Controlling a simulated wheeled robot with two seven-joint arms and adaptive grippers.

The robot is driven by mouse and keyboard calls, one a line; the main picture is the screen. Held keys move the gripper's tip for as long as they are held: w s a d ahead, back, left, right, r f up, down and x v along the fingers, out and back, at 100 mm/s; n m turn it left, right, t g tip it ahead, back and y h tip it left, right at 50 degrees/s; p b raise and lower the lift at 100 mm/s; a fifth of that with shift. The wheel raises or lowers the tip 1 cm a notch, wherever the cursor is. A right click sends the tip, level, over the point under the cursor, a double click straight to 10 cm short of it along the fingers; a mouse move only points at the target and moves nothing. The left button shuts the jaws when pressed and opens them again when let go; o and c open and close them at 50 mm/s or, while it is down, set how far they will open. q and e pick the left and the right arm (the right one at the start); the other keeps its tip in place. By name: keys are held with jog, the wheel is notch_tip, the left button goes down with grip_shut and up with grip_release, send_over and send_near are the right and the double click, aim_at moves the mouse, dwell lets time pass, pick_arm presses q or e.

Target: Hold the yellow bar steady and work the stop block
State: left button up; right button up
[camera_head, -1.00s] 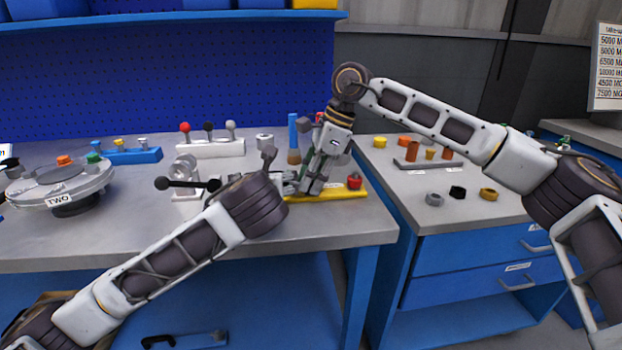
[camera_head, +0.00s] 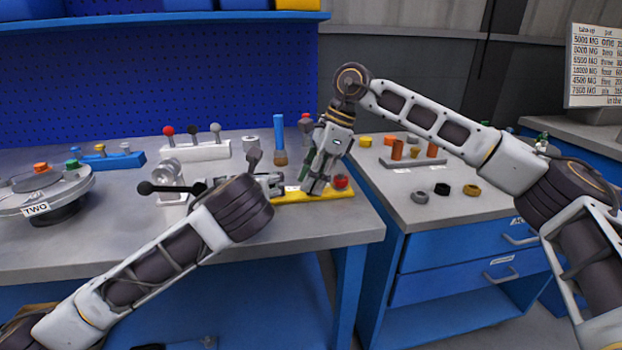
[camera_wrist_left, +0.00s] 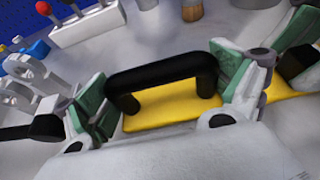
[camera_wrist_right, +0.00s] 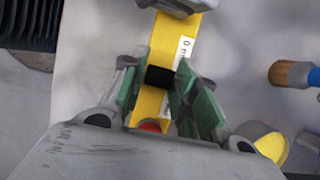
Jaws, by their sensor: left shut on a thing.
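The yellow bar (camera_head: 300,197) lies on the bench near its front right edge and carries a black handle (camera_wrist_left: 160,70), a small black block (camera_wrist_right: 160,77), apparently the stop block, a white label and a red knob (camera_head: 341,181) at its right end. My left gripper (camera_head: 275,185) is shut on the black handle, with one finger at each end of it. My right gripper (camera_head: 316,190) points down over the bar. Its fingers (camera_wrist_right: 158,92) stand apart on either side of the black block, with a slight gap showing. The bar's middle is partly hidden in the head view.
A brush (camera_head: 280,140) stands behind the bar. A white block with knobbed levers (camera_head: 195,150) and a grey bracket with a black-knobbed rod (camera_head: 170,185) are left of it. A round flanged housing (camera_head: 45,195) is far left. A gap separates the right bench (camera_head: 450,210).

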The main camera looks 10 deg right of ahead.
pick_arm(q)
jog(key=shift+f, duration=0.1)
pick_arm(e)
jog(key=shift+o, duration=1.4)
jog(key=shift+r, duration=0.1)
jog(key=v, duration=1.1)
jog(key=shift+d+r, duration=0.25)
jog(key=shift+r, duration=0.1)
pick_arm(q)
jog(key=o, duration=1.1)
jog(key=shift+s, duration=0.15)
jog(key=v, duration=1.1)
jog(key=shift+s+r, duration=0.25)
jog(key=shift+s, duration=0.05)
pick_arm(e)
jog(key=shift+f, duration=0.1)
